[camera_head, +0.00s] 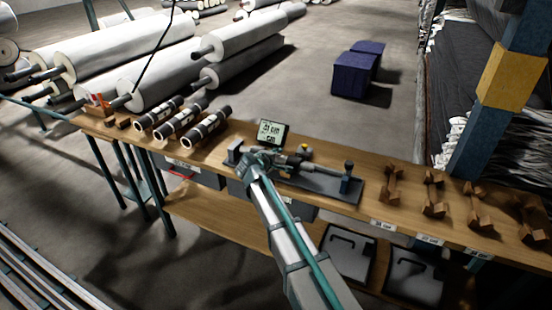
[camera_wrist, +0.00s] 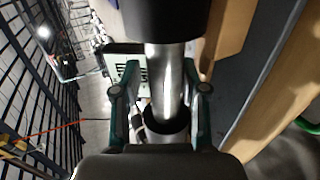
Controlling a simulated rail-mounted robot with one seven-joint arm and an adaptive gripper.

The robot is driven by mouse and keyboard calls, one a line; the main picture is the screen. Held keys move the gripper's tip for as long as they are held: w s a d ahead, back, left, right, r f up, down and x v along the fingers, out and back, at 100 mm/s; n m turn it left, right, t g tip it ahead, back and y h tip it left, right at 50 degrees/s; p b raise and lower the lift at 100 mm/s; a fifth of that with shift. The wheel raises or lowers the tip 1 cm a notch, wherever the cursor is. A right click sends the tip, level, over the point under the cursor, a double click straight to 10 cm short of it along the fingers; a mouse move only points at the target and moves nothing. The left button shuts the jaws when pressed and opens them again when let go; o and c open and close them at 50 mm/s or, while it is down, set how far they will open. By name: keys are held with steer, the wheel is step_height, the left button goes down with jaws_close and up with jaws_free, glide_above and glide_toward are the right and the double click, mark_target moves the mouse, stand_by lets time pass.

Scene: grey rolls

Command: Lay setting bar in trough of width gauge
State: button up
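A dark and silver bar, which looks like the setting bar (camera_head: 302,164), lies lengthwise over the base. I cannot tell whether it rests in the trough. My gripper (camera_head: 262,160) is at the bar's left part. In the wrist view, the silver shaft (camera_wrist: 169,75) with dark collars runs between the fingers of my gripper (camera_wrist: 160,96). Gaps show beside the shaft, so the fingers look open around it.
A display (camera_head: 272,132) stands behind the gauge. Three dark, pale-banded cylinders, one here (camera_head: 207,125), lie to the left on the bench (camera_head: 385,213). Several wooden cradles, one here (camera_head: 391,183), stand to the right. Purple boxes (camera_head: 356,72) and large rolls (camera_head: 235,35) are beyond.

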steer(key=shift+o, duration=1.1)
steer(key=shift+s, duration=0.1)
steer(key=v, duration=1.2)
